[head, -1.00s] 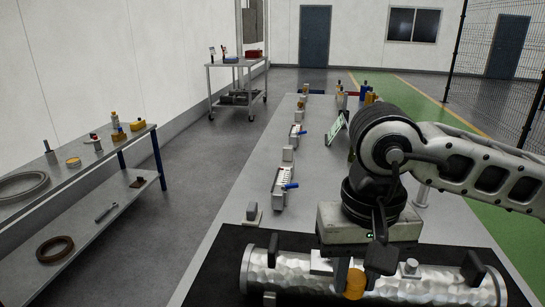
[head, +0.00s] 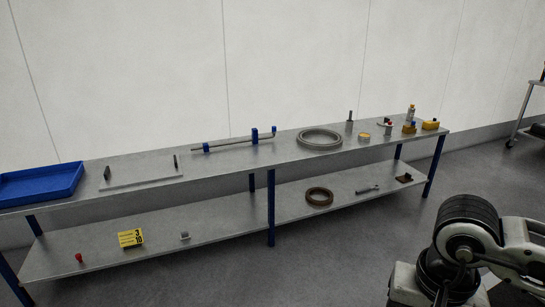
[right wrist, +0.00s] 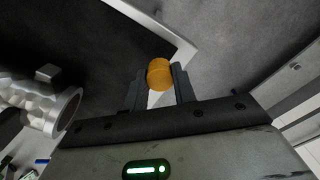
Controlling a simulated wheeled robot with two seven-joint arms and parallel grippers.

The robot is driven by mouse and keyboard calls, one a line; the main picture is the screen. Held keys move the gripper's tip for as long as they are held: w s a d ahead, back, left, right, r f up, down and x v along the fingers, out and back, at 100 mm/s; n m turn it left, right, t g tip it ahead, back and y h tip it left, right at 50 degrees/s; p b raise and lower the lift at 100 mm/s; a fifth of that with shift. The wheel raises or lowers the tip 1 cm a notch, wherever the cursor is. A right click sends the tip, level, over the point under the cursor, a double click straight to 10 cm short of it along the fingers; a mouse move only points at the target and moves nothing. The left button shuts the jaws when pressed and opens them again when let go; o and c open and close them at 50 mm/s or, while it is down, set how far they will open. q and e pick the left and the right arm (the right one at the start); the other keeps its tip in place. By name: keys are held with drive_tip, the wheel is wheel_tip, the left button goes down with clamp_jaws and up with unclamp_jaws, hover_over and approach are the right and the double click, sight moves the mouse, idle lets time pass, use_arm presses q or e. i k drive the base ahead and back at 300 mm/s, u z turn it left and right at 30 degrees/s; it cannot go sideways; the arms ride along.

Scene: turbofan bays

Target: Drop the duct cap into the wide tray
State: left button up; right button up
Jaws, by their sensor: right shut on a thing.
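The duct cap looks to be the round orange-yellow piece (right wrist: 159,72) in the right wrist view. My right gripper (right wrist: 160,82) is shut on it, with a dark finger on each side. In the head view only part of my right arm shows at the lower right, and its fingers and the cap are out of the picture. The wide tray looks to be the blue low-walled tray (head: 40,186) at the left end of the bench top, far from my right arm. It looks empty. My left gripper is not in view.
The long grey bench (head: 235,161) runs along the wall. It bears a flat plate (head: 142,172), a blue-clamped pipe (head: 232,144), a grey ring (head: 320,139) and several small items. A silvery cylinder (right wrist: 42,105) lies beside the gripper. The floor before the bench is clear.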

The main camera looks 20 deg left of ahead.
sight(40, 186)
drive_tip(key=u, duration=2.3)
